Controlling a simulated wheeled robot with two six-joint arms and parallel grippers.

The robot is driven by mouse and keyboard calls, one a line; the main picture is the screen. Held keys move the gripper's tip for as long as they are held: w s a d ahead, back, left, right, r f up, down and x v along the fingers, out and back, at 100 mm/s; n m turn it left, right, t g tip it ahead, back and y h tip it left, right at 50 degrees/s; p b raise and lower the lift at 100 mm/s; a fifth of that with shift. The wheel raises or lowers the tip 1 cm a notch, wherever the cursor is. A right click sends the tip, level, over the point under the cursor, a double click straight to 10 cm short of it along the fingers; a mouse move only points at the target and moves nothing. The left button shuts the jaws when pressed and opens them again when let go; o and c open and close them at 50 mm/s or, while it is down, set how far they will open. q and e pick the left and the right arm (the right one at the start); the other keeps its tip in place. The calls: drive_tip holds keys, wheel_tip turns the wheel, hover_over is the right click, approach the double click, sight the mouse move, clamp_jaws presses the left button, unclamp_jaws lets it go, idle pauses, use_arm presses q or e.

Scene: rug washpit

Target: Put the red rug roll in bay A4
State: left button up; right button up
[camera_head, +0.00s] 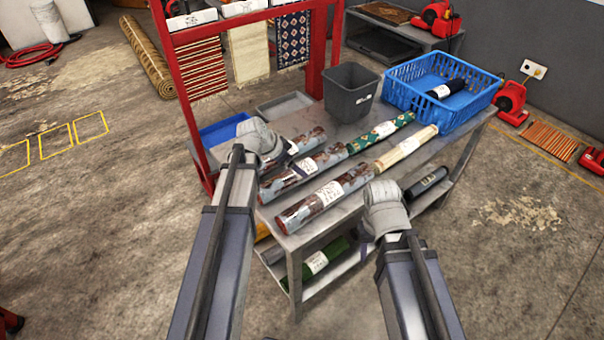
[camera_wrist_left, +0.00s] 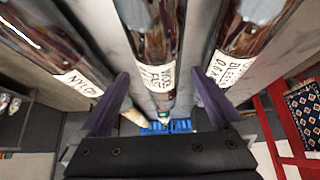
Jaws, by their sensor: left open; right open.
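Three mottled red-brown and grey-blue rug rolls lie side by side on the metal table: a far one (camera_head: 308,140), a middle one (camera_head: 302,172) and a near one (camera_head: 325,195). I cannot tell which is the red roll. Their white labels show in the left wrist view. My left gripper (camera_wrist_left: 160,105) is open and empty, its fingers either side of the middle roll (camera_wrist_left: 150,30) in that view; contact is not clear. My right gripper (camera_head: 366,238) is open beside the table's near edge, partly hidden by its wrist. No bay mark readable as A4 shows.
Green (camera_head: 380,132) and cream (camera_head: 405,147) rolls lie behind the mottled ones. A grey bin (camera_head: 350,95) and blue crate (camera_head: 400,88) stand at the table's back. A red rack (camera_head: 180,80) with hanging rugs rises at the left. Rolls lie on the lower shelf.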

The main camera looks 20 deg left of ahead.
use_arm(q)
drive_tip(key=shift+b+x, duration=2.3)
drive_tip(key=shift+x, duration=0.9)
drive_tip(key=shift+r, duration=0.15)
drive_tip(key=shift+c, duration=0.2)
clamp_jaws()
